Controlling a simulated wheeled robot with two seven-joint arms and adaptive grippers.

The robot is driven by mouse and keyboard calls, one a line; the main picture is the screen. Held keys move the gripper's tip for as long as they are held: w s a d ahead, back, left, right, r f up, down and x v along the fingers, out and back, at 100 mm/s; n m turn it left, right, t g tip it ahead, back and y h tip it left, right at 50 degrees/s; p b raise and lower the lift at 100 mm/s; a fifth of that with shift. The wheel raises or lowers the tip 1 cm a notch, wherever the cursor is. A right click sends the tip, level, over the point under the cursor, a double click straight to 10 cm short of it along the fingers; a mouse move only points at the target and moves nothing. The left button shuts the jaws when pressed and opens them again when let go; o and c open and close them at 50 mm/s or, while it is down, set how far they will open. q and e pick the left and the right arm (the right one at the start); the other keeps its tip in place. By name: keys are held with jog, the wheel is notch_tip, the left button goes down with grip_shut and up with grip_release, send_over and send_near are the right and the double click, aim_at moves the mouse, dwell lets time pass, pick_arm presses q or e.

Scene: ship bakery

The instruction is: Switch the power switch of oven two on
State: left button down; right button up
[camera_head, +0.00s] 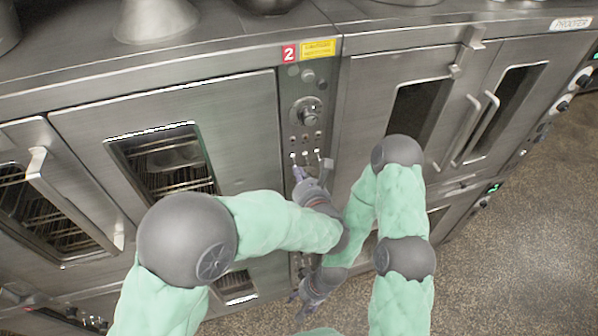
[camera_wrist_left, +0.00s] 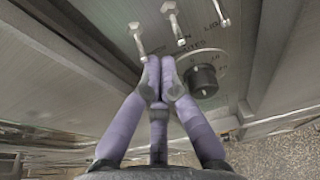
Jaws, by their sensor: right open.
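Oven two carries a red "2" label (camera_head: 289,53) above its narrow control panel (camera_head: 298,85). Below the panel's knob (camera_head: 306,112) is a row of small metal toggle switches; the left one (camera_head: 292,157) also shows in the left wrist view (camera_wrist_left: 137,32). I cannot read which is marked power. My left gripper (camera_head: 299,173) is just below this row. In the left wrist view its fingertips (camera_wrist_left: 158,80) are together, with nothing seen between them, close below the left toggle. Whether they touch it is unclear. My right gripper (camera_head: 300,305) is low before the oven, open, partly hidden.
A dial (camera_wrist_left: 201,80) sits right beside the left fingertips in the wrist view. Oven two's glass door (camera_head: 75,125) is left of the panel; the proofer with its door handles (camera_head: 482,128) is at the right. Open speckled floor (camera_head: 520,240) lies at lower right.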

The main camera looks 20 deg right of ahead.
pick_arm(q)
jog(key=shift+r, duration=0.1)
jog(key=g+p, duration=0.1)
jog(key=p, duration=0.1)
jog(key=r+g+p, duration=0.1)
jog(key=g+p, duration=0.1)
jog(key=p, duration=0.1)
jog(key=r+g+p, duration=0.1)
jog(key=g+p, duration=0.1)
jog(key=p, duration=0.1)
jog(key=shift+s, duration=0.4)
jog(key=shift+r+p, duration=0.1)
jog(key=shift+p, duration=0.2)
jog(key=shift+r+p, duration=0.5)
jog(key=shift+r, duration=0.25)
jog(key=shift+r, duration=0.1)
